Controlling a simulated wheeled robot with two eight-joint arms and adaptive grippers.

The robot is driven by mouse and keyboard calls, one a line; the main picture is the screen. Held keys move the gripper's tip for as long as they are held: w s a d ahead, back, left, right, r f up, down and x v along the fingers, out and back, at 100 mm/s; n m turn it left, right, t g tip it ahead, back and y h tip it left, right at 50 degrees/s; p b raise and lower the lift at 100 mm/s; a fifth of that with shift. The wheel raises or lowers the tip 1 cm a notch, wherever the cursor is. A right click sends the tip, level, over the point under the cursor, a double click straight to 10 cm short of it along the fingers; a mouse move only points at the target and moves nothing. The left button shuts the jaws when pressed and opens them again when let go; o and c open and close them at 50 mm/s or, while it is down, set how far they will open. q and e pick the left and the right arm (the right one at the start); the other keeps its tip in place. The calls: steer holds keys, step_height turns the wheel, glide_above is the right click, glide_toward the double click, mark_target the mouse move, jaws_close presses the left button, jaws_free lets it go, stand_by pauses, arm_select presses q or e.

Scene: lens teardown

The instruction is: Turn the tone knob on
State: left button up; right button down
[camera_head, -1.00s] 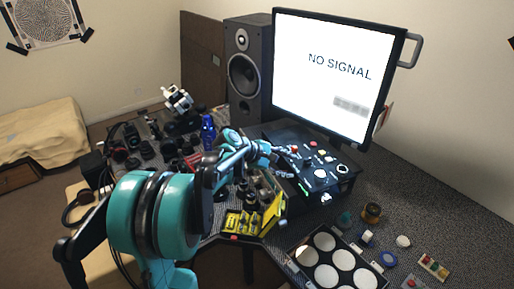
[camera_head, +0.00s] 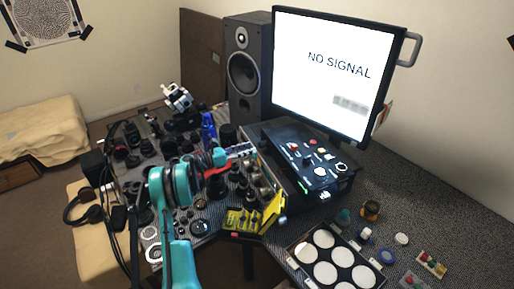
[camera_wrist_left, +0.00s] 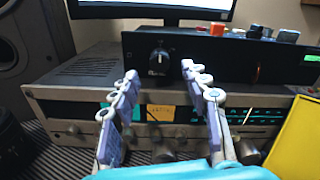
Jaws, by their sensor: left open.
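A dark knob (camera_wrist_left: 160,58) with a pale marking is on the front of a black box (camera_wrist_left: 230,58) in the left wrist view. I cannot read a label that names it as the tone knob. The box also shows in the head view (camera_head: 335,188), with several small controls on top. My left gripper (camera_wrist_left: 160,73) is open and empty, its two pale fingers either side of the knob in the picture, apparently short of it. In the head view my left arm is at the left of the box. My right gripper is not in view.
A yellow tray (camera_head: 272,212) and a palette of white discs (camera_head: 300,262) stand in front.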

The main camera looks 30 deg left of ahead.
mark_target(259, 146)
arm_select(q)
steer(key=shift+b+x, duration=0.45)
steer(key=shift+x, duration=1.9)
jaws_close()
steer(key=shift+m, duration=0.3)
steer(key=shift+m+b, duration=0.4)
steer(key=shift+m, duration=0.6)
steer(key=m, duration=0.3)
steer(key=shift+m+b, duration=0.3)
steer(key=shift+b, duration=0.1)
steer(key=m+b, duration=0.1)
steer(key=m, duration=0.4)
steer(key=shift+m, duration=0.3)
